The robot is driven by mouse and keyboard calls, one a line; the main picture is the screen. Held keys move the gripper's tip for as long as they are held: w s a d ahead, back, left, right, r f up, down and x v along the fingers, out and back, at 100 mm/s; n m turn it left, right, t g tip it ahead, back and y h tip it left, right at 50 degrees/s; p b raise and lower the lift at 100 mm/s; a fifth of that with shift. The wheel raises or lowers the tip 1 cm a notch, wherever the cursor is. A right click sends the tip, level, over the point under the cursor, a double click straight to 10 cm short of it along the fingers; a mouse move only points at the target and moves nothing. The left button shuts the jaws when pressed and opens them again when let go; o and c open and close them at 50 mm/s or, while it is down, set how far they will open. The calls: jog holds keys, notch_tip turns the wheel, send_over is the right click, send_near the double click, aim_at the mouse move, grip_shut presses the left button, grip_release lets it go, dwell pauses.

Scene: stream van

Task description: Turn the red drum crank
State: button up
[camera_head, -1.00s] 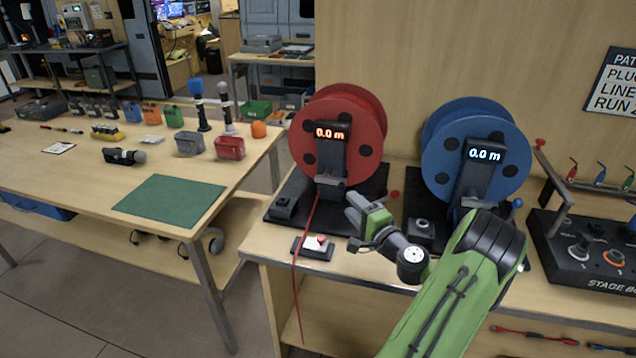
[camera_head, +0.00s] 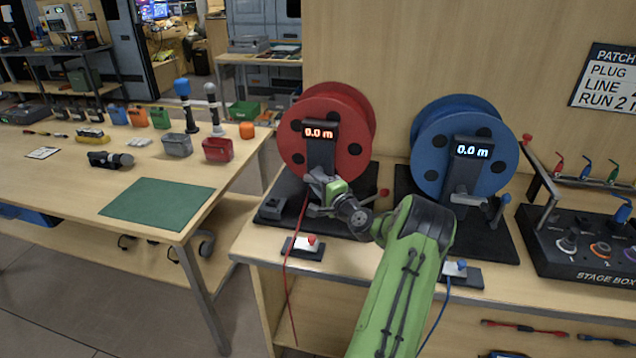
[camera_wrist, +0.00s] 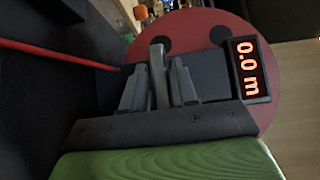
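The red drum (camera_head: 362,128) stands upright on a black base; its display (camera_head: 320,133) reads 0.0 m. The crank's red knob (camera_head: 384,192) shows at the drum's lower right, with its arm partly hidden. My gripper (camera_head: 318,192) is in front of the drum's lower middle, left of the knob. In the wrist view the fingers (camera_wrist: 158,88) are apart. A grey bar (camera_wrist: 158,65) of the drum's front bracket shows between them; I cannot tell whether they touch it. The crank knob is not seen in the wrist view.
A table with a green mat (camera_head: 155,205) is at left.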

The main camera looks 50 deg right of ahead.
grip_shut()
